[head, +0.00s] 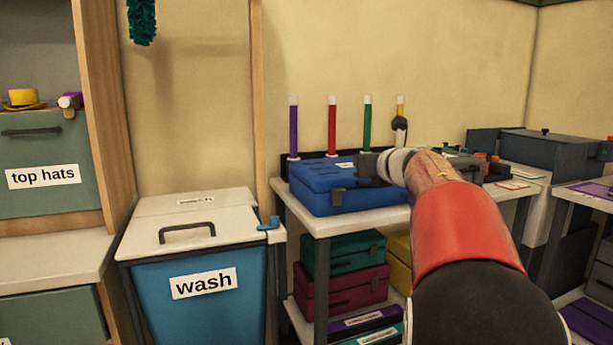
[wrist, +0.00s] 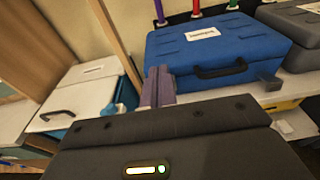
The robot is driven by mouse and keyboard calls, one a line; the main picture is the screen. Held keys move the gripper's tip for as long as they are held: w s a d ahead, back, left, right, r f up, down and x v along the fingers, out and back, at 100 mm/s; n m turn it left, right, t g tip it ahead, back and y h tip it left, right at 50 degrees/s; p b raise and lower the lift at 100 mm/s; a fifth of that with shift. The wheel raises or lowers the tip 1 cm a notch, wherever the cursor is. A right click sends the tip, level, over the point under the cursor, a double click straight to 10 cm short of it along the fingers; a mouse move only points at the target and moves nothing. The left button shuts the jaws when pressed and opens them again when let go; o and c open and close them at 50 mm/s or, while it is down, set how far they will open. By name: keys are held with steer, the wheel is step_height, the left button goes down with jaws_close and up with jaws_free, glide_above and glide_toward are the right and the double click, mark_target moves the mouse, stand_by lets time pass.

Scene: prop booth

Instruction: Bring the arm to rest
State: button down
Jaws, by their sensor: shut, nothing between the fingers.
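My arm (head: 455,230) reaches forward from the lower right in the head view, its far end in front of the blue case (head: 325,190) on the table. My gripper (wrist: 157,86) shows in the wrist view with its two fingers together and nothing between them. The fingertips appear just left of the blue case (wrist: 215,52); I cannot tell how far apart they are. In the head view the fingers cannot be made out clearly.
The table (head: 345,222) carries the blue case, with several coloured sticks (head: 332,125) upright behind it. A lidded blue wash bin (head: 195,290) stands to the left. Coloured boxes (head: 345,255) fill the shelf below. A green top hats drawer (head: 45,165) is far left.

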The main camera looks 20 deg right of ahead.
steer(key=s+a+f+m+h, duration=0.1)
steer(key=s+a+m+h, duration=0.3)
steer(key=m, duration=0.6)
steer(key=s+m+h, duration=0.2)
steer(key=s+m, duration=0.5)
steer(key=m, duration=0.3)
steer(key=s+a+f+m+g+y, duration=0.2)
steer(key=s+a+f+m+g, duration=0.3)
steer(key=s+a+f+m, duration=0.3)
steer(key=s+a+f+m+g+y, duration=0.3)
steer(key=s+a+f+m+g, duration=0.2)
steer(key=s+f, duration=1.1)
steer(key=a+f+m, duration=0.1)
steer(key=a+m, duration=0.2)
steer(key=a, duration=0.1)
steer(key=shift+a+f+g, duration=0.3)
steer(key=shift+a, duration=0.05)
steer(key=shift+s, duration=0.1)
